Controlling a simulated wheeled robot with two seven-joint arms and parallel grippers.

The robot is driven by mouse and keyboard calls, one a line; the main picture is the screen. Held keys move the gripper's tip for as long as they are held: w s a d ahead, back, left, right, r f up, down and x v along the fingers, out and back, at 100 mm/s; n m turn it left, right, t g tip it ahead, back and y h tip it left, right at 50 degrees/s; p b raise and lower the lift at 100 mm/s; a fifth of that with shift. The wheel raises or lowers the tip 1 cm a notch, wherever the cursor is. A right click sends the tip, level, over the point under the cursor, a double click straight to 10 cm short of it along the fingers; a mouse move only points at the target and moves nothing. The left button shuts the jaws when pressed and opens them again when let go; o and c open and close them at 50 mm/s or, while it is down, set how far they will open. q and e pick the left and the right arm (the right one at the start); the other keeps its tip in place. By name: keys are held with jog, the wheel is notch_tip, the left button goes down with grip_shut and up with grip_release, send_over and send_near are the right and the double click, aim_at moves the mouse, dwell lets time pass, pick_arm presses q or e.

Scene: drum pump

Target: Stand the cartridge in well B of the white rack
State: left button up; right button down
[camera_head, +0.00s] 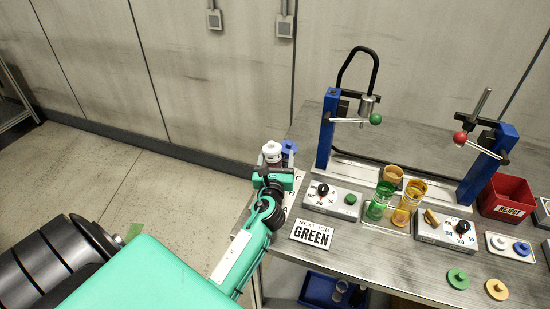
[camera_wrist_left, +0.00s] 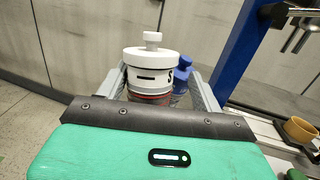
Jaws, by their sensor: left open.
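A white-capped cartridge (camera_head: 272,152) with a reddish body stands at the table's left edge. It also shows in the left wrist view (camera_wrist_left: 150,62), upright, with a dark mark on its cap. A blue-capped cartridge (camera_head: 289,149) stands close beside it, partly hidden behind it in the left wrist view (camera_wrist_left: 182,75). My left gripper (camera_head: 272,172) is open, its fingers on either side of the white-capped cartridge; I cannot tell whether they touch it. A white lettered surface (camera_head: 291,194), perhaps the white rack, is partly hidden by my left arm; "C" shows, but well B cannot be made out.
A green (camera_head: 376,204) and an amber cylinder (camera_head: 405,205) stand mid-table between two dial boxes. A blue-posted rig (camera_head: 326,138) rises behind. A "GREEN" sign (camera_head: 312,233) lies near the front left. A red reject bin (camera_head: 507,199) is at right.

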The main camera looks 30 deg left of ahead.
pick_arm(q)
jog(key=shift+g, duration=0.5)
jog(key=f, duration=0.5)
jog(key=shift+s+a, duration=0.1)
jog(key=shift+s, duration=0.25)
pick_arm(e)
jog(key=shift+f, duration=0.2)
pick_arm(q)
jog(key=shift+r, duration=0.25)
jog(key=shift+r+p, duration=0.4)
jog(key=shift+p, duration=0.1)
jog(key=s, duration=0.1)
jog(key=s+d+f+b, duration=0.1)
jog(key=s+d, duration=0.1)
jog(key=s, duration=0.1)
jog(key=shift+f, duration=0.4)
jog(key=shift+h, duration=0.3)
jog(key=v, duration=0.2)
jog(key=r+b+v, duration=0.1)
jog(key=v, duration=0.1)
jog(key=shift+s+d+r, duration=0.1)
jog(key=shift+s+d, duration=0.15)
jog(key=shift+s, duration=0.05)
jog(key=shift+s+d, duration=0.2)
jog(key=shift+s, duration=0.15)
jog(key=shift+r, duration=0.1)
pick_arm(e)
jog(key=shift+w+a+f, duration=0.1)
jog(key=shift+a+f, duration=0.05)
jog(key=shift+f, duration=0.35)
